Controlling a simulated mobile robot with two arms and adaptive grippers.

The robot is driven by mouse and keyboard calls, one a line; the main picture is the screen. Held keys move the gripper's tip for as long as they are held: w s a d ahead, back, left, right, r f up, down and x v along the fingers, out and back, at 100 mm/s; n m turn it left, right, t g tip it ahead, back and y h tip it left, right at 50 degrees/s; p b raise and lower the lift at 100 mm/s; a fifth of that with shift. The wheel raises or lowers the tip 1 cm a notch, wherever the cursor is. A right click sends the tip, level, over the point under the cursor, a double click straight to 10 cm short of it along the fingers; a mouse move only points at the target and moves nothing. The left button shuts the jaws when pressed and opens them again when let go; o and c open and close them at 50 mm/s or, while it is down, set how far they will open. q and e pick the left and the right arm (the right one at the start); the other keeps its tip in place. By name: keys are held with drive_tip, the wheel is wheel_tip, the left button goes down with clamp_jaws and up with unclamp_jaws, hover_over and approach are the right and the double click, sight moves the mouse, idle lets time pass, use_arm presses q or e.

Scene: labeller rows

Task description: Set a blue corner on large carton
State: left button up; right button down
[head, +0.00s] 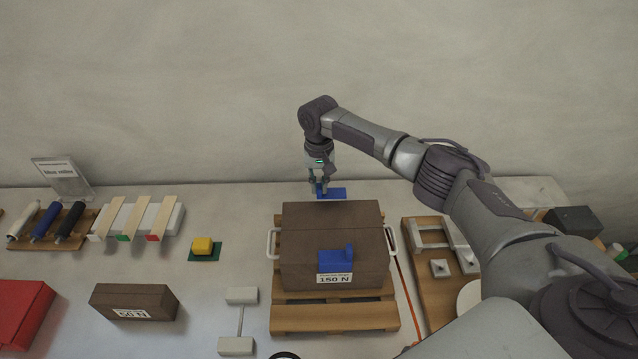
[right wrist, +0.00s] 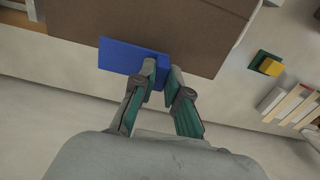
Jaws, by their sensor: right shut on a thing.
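The large brown carton (head: 335,224) stands on a wooden pallet (head: 330,318) and carries a "150 N" label on its front. My right gripper (head: 323,190) is shut on a second blue corner (head: 337,194) at the carton's far edge. In the right wrist view, the held blue corner (right wrist: 122,56) lies against or very near the brown carton (right wrist: 140,25); I cannot tell whether it touches. The fingers (right wrist: 162,74) hide part of it. My left gripper is not in view.
White handles (head: 272,243) stick out at the carton's sides. A smaller "50 N" carton (head: 133,300), a red box (head: 22,305) and a yellow block (head: 203,245) stand to the left. Rollers (head: 45,222) lie at far left. A wooden board (head: 425,270) with grey parts is at right.

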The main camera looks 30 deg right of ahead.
sight(319, 194)
drive_tip(key=shift+f+b, duration=0.9)
drive_tip(key=shift+f, duration=1.2)
drive_tip(key=c, duration=1.1)
unclamp_jaws()
drive_tip(key=shift+r, duration=0.15)
wheel_tip(319, 194, up, 12)
drive_tip(key=shift+w+f, duration=0.1)
